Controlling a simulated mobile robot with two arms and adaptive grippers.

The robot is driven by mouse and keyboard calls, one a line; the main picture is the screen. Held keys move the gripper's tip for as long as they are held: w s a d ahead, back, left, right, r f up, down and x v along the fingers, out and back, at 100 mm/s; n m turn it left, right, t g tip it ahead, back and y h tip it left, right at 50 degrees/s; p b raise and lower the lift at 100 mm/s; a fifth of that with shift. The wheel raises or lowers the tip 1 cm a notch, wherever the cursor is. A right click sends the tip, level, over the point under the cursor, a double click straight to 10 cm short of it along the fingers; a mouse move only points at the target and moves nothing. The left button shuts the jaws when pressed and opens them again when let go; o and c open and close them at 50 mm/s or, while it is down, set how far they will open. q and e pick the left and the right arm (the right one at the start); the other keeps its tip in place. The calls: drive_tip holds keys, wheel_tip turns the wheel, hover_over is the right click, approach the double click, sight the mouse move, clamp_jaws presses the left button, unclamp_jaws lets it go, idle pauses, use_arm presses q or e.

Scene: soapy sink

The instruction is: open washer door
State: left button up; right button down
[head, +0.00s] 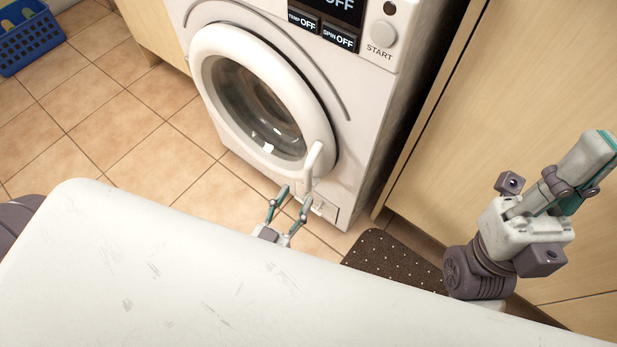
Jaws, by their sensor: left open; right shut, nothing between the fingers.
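The white washer (360,130) stands at the upper middle of the head view. Its round door (212,50) has a white rim and dark glass, and looks shut. A white bar handle (315,155) stands out from the door's lower right edge. My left gripper (296,193) is open and empty, with its fingers pointing up toward the lower end of the handle. I cannot tell whether a finger touches the handle. My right gripper (598,150) is shut and empty at the far right, well away from the washer.
A blue basket (30,42) stands on the tiled floor (110,130) at the upper left. A dark dotted mat (385,262) lies below the washer. Wooden cabinet panels (530,90) rise on the right.

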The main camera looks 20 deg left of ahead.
sight(306, 181)
use_arm(q)
drive_tip(key=w, duration=0.2)
drive_tip(key=w+b, duration=0.1)
drive_tip(key=w, duration=0.1)
drive_tip(key=w+d, duration=0.1)
drive_tip(key=w, duration=0.1)
drive_tip(key=shift+w+b, duration=0.3)
drive_tip(key=shift+w, duration=0.05)
clamp_jaws()
